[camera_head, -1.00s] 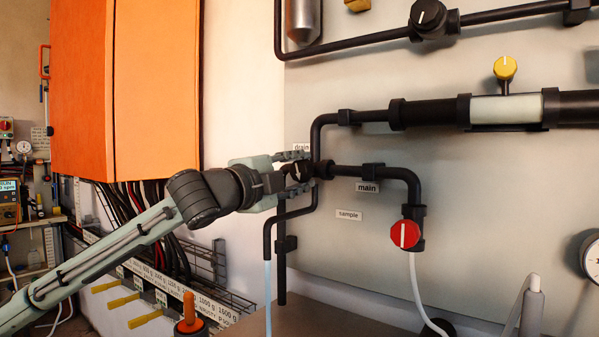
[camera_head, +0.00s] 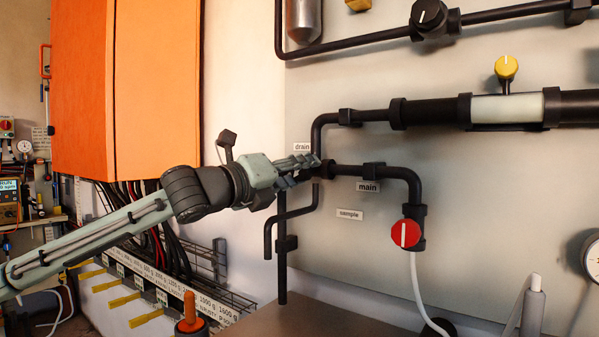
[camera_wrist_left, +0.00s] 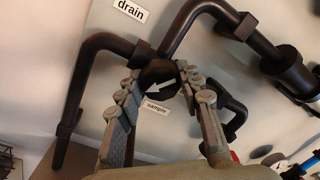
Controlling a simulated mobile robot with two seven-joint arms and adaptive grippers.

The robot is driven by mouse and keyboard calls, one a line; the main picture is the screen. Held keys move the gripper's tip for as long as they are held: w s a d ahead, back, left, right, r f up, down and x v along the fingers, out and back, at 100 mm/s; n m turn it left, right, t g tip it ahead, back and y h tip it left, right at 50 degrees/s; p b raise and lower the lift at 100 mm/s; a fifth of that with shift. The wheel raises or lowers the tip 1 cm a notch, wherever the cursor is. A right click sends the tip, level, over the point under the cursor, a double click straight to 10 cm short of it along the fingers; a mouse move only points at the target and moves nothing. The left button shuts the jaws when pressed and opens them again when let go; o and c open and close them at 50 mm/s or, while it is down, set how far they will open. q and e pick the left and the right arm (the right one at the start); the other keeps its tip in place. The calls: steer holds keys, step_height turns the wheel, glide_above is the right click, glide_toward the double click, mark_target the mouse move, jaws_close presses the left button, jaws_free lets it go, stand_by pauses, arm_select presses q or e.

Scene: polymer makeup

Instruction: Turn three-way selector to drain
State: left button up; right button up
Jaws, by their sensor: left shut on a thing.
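The three-way selector (camera_wrist_left: 158,74) is a dark round knob with a white arrow, at the pipe junction on the grey panel. In the wrist view its arrow points left and slightly down. My left gripper (camera_head: 311,168) is shut on the selector, with one finger on each side of it; in the head view the gripper mostly hides the knob. The drain label (camera_head: 302,147) is just above the gripper and also shows at the top of the wrist view (camera_wrist_left: 130,9). The main label (camera_head: 368,187) and sample label (camera_head: 349,214) are to the right.
A red knob (camera_head: 405,233) is on the pipe at right, and a yellow-handled valve (camera_head: 506,68) is above. Orange cabinet doors (camera_head: 125,90) stand at left. Dark pipes run close around my gripper. An orange-tipped handle (camera_head: 189,307) stands at the bottom.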

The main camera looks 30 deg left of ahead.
arm_select(q)
steer(key=m, duration=0.3)
steer(key=shift+a+r, duration=0.15)
steer(key=shift+r, duration=0.1)
steer(key=m, duration=0.3)
steer(key=shift+h, duration=0.3)
steer(key=shift+m, duration=0.9)
arm_select(e)
steer(key=shift+a, duration=0.3)
arm_select(q)
steer(key=shift+m+g, duration=0.3)
arm_select(e)
steer(key=shift+d, duration=0.35)
